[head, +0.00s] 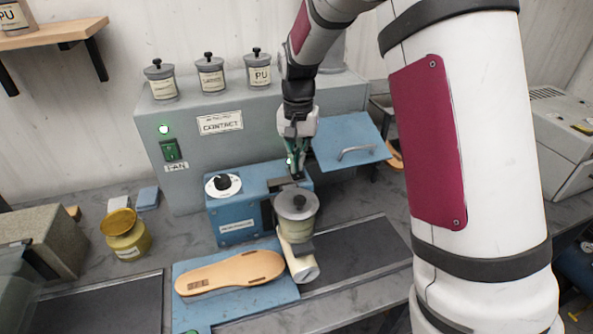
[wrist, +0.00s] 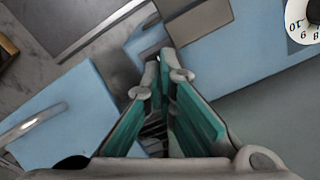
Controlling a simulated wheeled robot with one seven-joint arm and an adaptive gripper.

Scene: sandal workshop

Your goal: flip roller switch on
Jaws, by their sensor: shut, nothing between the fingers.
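The blue roller machine (head: 237,222) stands on the bench, with a white numbered dial (head: 223,186) on its left top. The dial also shows at the upper right of the wrist view (wrist: 304,20). My gripper (head: 296,172) points down at the top right of this machine. Its fingers are shut and empty, and the tips meet close to the blue casing in the wrist view (wrist: 163,68). A small green light shows beside the fingers. The roller switch itself is not clearly visible; the fingers cover that spot. I cannot tell whether they touch it.
A blue panel with a handle (head: 350,133) is close on the right. The grey cabinet (head: 260,128) behind carries a green FAN switch (head: 171,150). An orange sole (head: 230,273) lies in front.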

